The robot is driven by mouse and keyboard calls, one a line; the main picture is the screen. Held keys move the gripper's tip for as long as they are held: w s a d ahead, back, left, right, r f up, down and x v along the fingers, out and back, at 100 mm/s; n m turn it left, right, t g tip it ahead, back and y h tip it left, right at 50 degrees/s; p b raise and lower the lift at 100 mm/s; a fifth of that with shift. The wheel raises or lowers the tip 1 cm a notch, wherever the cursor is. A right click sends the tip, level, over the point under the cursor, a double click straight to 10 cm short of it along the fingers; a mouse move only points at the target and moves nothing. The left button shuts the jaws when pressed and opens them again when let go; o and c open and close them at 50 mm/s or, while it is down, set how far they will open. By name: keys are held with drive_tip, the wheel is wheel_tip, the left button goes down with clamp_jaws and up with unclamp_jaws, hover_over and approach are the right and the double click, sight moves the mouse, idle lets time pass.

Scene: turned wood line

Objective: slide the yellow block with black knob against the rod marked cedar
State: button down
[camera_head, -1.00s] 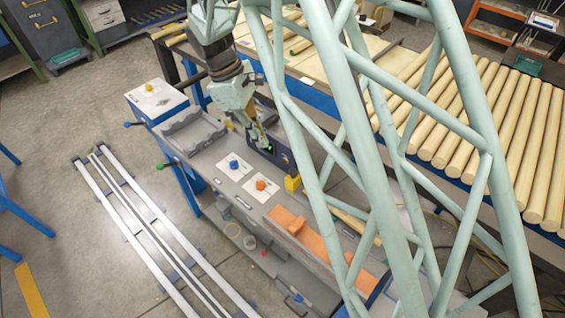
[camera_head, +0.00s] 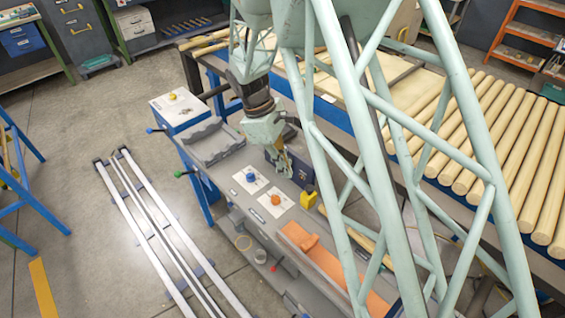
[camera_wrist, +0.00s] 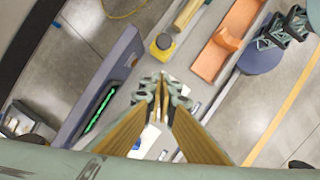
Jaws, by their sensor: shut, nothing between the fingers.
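The yellow block (camera_head: 308,200) sits on the grey bench, right of the orange-knobbed plate. In the wrist view the yellow block (camera_wrist: 160,52) shows a dark knob on top. A pale wooden rod (camera_wrist: 187,13) lies just beyond it; the same rod seems to be partly hidden behind my frame in the head view (camera_head: 366,240). No cedar marking is readable, and I cannot tell whether block and rod touch. My gripper (camera_head: 288,174) is shut and empty above the bench, short of the block; its fingertips (camera_wrist: 161,88) point down in the wrist view.
White plates with a blue knob (camera_head: 250,178) and an orange knob (camera_head: 275,200) lie in front. An orange tray (camera_head: 325,258) is at the right. Thick logs (camera_head: 500,150) fill the rear table.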

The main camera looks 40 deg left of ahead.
sight(303, 193)
drive_tip(key=shift+w+d+f, duration=0.3)
drive_tip(key=shift+d+f, duration=0.3)
drive_tip(key=shift+d, duration=0.15)
drive_tip(key=shift+w+d+f, duration=0.35)
drive_tip(key=shift+d+f, duration=0.2)
drive_tip(key=shift+d, duration=0.2)
drive_tip(key=shift+w+d+f, duration=0.3)
drive_tip(key=shift+d+f, duration=0.3)
drive_tip(key=shift+d, duration=0.15)
drive_tip(key=shift+w+d, duration=0.15)
drive_tip(key=shift+d, duration=0.85)
drive_tip(key=shift+a, duration=0.2)
